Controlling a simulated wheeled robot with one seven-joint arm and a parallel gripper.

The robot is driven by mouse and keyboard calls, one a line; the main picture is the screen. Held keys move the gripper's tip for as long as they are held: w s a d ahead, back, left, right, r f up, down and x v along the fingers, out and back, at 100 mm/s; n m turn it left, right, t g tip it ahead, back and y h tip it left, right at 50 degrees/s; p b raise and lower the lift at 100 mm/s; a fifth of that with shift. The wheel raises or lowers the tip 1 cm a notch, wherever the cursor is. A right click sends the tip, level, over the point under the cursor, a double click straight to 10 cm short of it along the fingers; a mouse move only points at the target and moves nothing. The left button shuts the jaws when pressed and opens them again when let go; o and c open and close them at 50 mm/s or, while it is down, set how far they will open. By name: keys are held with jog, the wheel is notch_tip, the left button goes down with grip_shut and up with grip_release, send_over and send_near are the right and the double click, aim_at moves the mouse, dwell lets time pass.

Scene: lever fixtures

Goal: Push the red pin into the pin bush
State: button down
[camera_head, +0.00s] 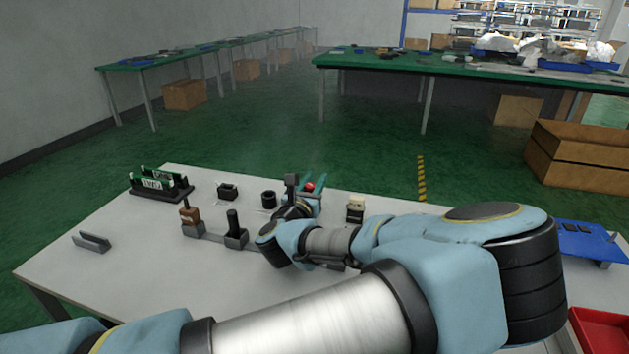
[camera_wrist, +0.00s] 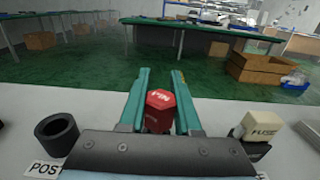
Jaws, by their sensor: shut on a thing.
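The red pin (camera_wrist: 160,110) has a faceted head with white lettering and sits between the two teal fingers of my gripper (camera_wrist: 160,80). My gripper is shut on it. In the head view the red pin (camera_head: 309,186) shows as a small red spot between the fingertips of my gripper (camera_head: 310,189), at the far side of the white table. A black hollow ring (camera_wrist: 57,132), which looks like the pin bush, stands to the left of the pin, apart from it. It also shows in the head view (camera_head: 268,199). The pin's lower end is hidden.
A cream fuse block (camera_wrist: 262,127) stands right of my gripper. Left on the table (camera_head: 130,275) are two lever fixtures (camera_head: 192,222) (camera_head: 235,232), a black socket (camera_head: 228,191), a rack with green boards (camera_head: 160,184) and a grey bracket (camera_head: 91,241). The front left is clear.

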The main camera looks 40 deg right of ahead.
jog(key=shift+f, duration=0.15)
jog(key=c, duration=0.5)
grip_release()
